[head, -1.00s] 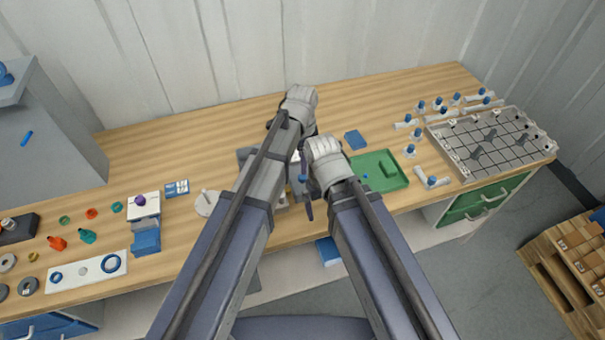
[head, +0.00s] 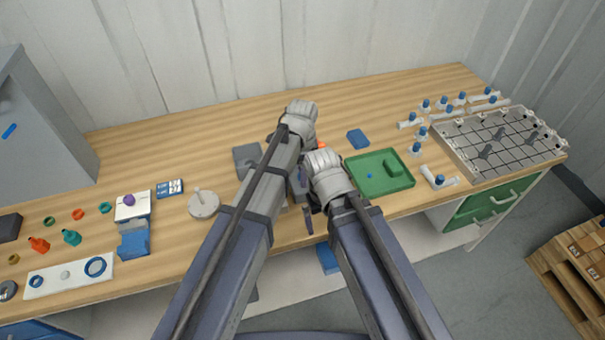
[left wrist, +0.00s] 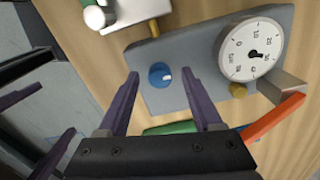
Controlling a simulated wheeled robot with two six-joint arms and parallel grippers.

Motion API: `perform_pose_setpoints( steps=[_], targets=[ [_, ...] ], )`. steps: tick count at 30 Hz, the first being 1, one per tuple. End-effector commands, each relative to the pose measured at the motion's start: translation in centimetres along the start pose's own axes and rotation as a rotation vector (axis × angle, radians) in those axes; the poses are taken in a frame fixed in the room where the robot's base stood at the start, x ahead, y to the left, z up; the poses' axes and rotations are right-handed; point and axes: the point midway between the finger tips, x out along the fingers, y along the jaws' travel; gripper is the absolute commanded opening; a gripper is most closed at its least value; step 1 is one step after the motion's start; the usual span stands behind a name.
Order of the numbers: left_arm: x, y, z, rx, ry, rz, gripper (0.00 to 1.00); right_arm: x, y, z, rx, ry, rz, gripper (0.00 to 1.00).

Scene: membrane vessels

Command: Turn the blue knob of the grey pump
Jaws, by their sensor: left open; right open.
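The blue knob (left wrist: 160,74) sits on the grey pump (left wrist: 196,50), in the left wrist view. A white mark shows on the knob's face. A round dial gauge (left wrist: 251,49) and an orange lever (left wrist: 272,118) are to its right. My left gripper (left wrist: 160,82) is open; its fingertips appear on either side of the knob, with gaps showing, and I cannot tell their height over it. In the head view my arms mostly hide the pump and the left fingertips. My right gripper (head: 311,210) is open and lower, near the table's front edge; its fingers are partly hidden.
A green tray (head: 352,182) and a blue block (head: 357,138) lie right of my grippers. A grey grid rack (head: 465,165) with blue-capped fittings around it stands farther right. A white disc (head: 203,204) and small parts lie left. The table's back middle is clear.

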Motion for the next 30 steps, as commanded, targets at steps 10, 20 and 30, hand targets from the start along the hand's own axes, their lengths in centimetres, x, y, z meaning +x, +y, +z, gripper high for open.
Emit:
perform_pose_setpoints(
  steps=[10,20,30],
  targets=[
    [-0.04,0.00,0.00,0.000,0.000,0.000,0.36,-0.04,0.00,0.00,0.000,0.000,0.000,1.00],
    [-0.03,0.00,0.00,0.000,0.000,0.000,0.00,-0.03,0.00,0.00,0.000,0.000,0.000,1.00],
    [-0.03,0.00,0.00,-0.011,0.000,0.000,0.00,-0.03,0.00,0.00,0.000,0.000,0.000,1.00]
  ],
)
